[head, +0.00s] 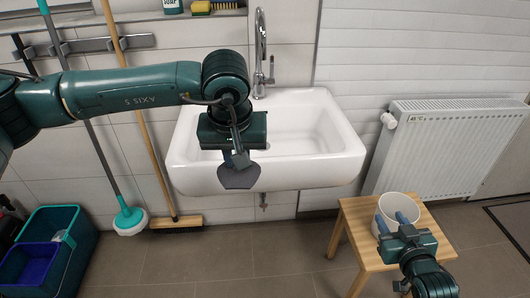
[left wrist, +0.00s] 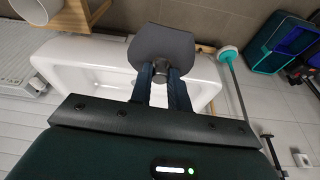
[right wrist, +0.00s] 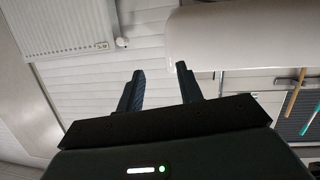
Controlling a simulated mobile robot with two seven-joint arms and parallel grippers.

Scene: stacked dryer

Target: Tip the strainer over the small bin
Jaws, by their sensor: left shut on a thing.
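The strainer (head: 238,176) is a dark grey, rounded flat-looking piece. My left gripper (head: 236,156) is shut on it and holds it in front of the sink's front wall. In the left wrist view the strainer (left wrist: 161,48) sits at the tips of the fingers (left wrist: 162,78), its broad face toward the camera; its contents cannot be made out. The small bin (head: 399,203) is a white, open-topped round container on a wooden stool, right of the strainer; part of it (left wrist: 34,8) shows in the left wrist view. My right gripper (head: 393,219) is open and empty, overlapping the bin in the head view.
The white sink (head: 310,130) with a tall tap (head: 260,60) is on the wall. The wooden stool (head: 433,232) stands below right, near a radiator (head: 450,145). A mop (head: 130,218), a broom (head: 176,221) and a teal bucket (head: 75,262) are at left. Floor between is clear.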

